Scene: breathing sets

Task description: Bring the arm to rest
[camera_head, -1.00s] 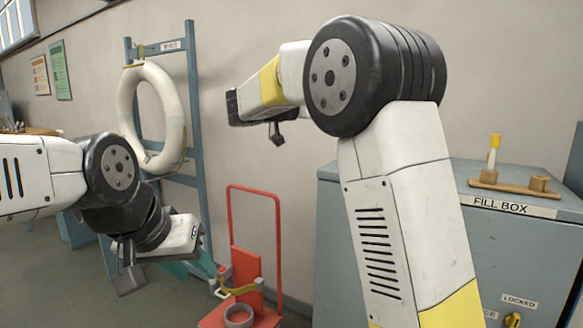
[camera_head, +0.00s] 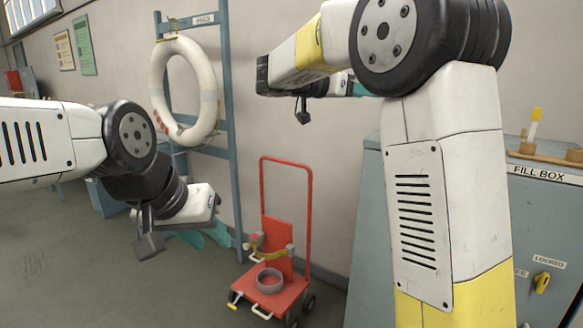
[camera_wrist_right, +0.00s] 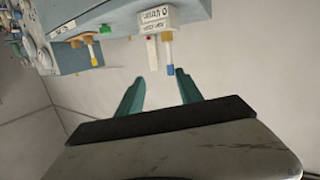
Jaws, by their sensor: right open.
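My right arm rises in front at the right of the head view and bends back to the left at its elbow. Its gripper is mostly hidden behind the forearm; a bit of teal shows there. In the right wrist view my right gripper (camera_wrist_right: 158,88) has its two teal fingers apart, with nothing between them. My left arm comes in from the left and bends downward. My left gripper (camera_head: 205,236) hangs low left of the red cart, its teal fingers seemingly apart and empty.
A red hand cart (camera_head: 275,285) holding a grey ring (camera_head: 270,280) stands on the floor. The grey fill box (camera_head: 555,225) is right, partly behind my right arm. A blue rack (camera_head: 230,150) with a white ring (camera_head: 157,95) stands by the wall. Labelled fittings (camera_wrist_right: 155,20) appear in the wrist view.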

